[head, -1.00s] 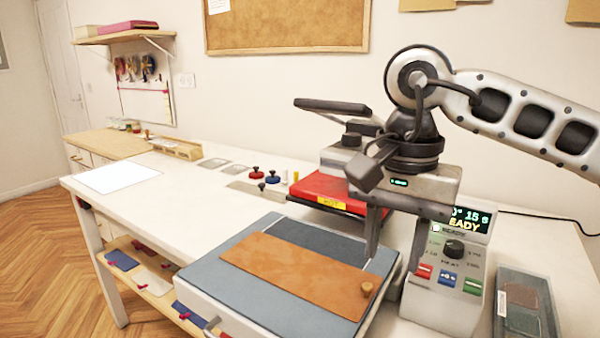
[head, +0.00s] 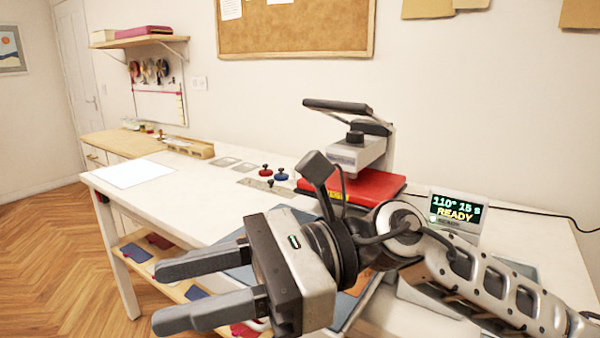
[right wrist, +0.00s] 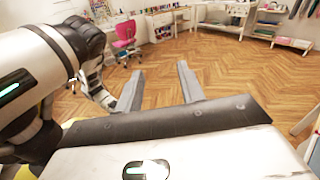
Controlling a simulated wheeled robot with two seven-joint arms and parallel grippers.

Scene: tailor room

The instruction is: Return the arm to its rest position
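My right gripper (head: 172,296) is in front of the white table, its two fingers pointing left. In the right wrist view its fingers (right wrist: 160,85) stand apart with only wood floor between them, so it is open and empty. A strip of the brown leather piece (head: 358,282) shows behind the gripper. My left gripper is not in the head view, and I cannot make it out in the right wrist view.
The heat press, with a red plate (head: 372,187) and a raised handle, stands on the white table (head: 215,205). Its control box (head: 455,216) reads READY. Stamps with red and blue knobs (head: 281,174) stand left of it. Wood floor (head: 50,255) is clear at left.

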